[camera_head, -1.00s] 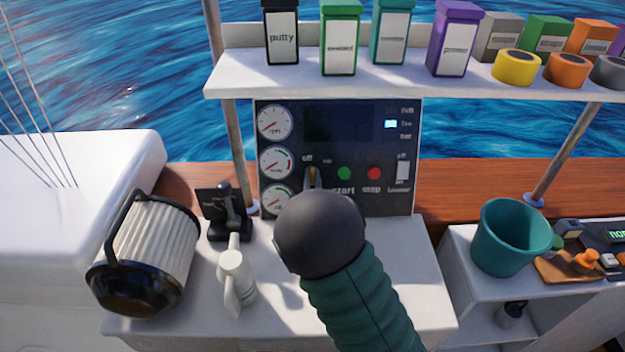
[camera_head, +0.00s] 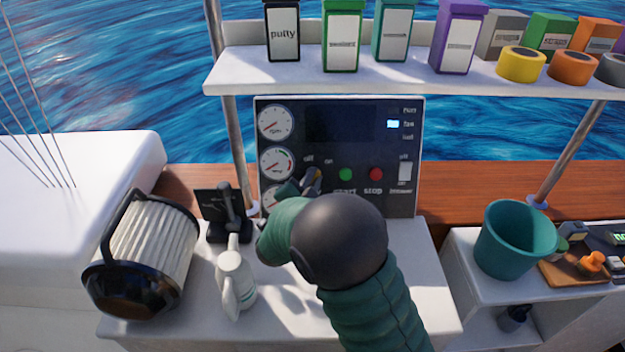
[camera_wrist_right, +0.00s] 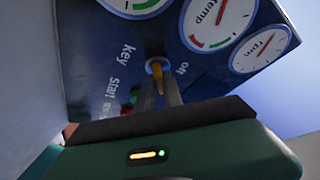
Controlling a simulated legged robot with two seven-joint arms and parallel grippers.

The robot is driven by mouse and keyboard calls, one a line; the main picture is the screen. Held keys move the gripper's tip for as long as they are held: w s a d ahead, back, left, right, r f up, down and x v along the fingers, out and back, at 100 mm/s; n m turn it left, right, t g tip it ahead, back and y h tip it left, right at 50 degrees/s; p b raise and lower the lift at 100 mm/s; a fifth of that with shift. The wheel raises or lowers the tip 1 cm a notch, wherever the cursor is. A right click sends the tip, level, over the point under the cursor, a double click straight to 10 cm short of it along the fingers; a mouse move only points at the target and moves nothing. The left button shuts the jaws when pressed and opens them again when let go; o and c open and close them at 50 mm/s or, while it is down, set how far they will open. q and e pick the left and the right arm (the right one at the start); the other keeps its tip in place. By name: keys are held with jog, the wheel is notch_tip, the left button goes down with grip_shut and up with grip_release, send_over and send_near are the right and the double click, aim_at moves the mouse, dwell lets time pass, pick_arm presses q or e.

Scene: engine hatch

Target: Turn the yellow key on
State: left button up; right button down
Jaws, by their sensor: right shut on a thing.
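The yellow key (camera_head: 318,173) sits in the dark engine panel (camera_head: 385,205), between the gauges and the green start button, under the "off" and "on" labels. My right gripper (camera_head: 311,180) is at the key, shut on it, with its arm coming up from the bottom. In the right wrist view, the two grey fingers (camera_wrist_right: 160,92) close around the yellow key (camera_wrist_right: 157,76) at its round keyhole, close to the "on" label. The fingers hide part of the key, so I cannot tell its exact turn angle. My left gripper is not in view.
A green button (camera_head: 345,174), a red button (camera_head: 376,174) and a white switch (camera_head: 405,171) lie right of the key. A shelf (camera_head: 400,82) hangs above the panel.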

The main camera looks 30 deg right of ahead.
jog(key=shift+m+g, duration=0.5)
jog(key=shift+m, duration=0.7)
jog(key=c, duration=1.5)
grip_release()
jog(key=shift+r, duration=0.1)
jog(key=s+a+r, duration=0.1)
jog(key=s+a, duration=0.1)
jog(key=s, duration=0.2)
jog(key=s+a+r+p, duration=0.1)
jog(key=s+a+r, duration=0.1)
jog(key=s, duration=0.3)
jog(key=s+a+r+p, duration=0.1)
jog(key=s+a, duration=0.3)
jog(key=shift+s+a+r, duration=0.1)
jog(key=shift+s+r, duration=0.2)
jog(key=shift+s, duration=0.05)
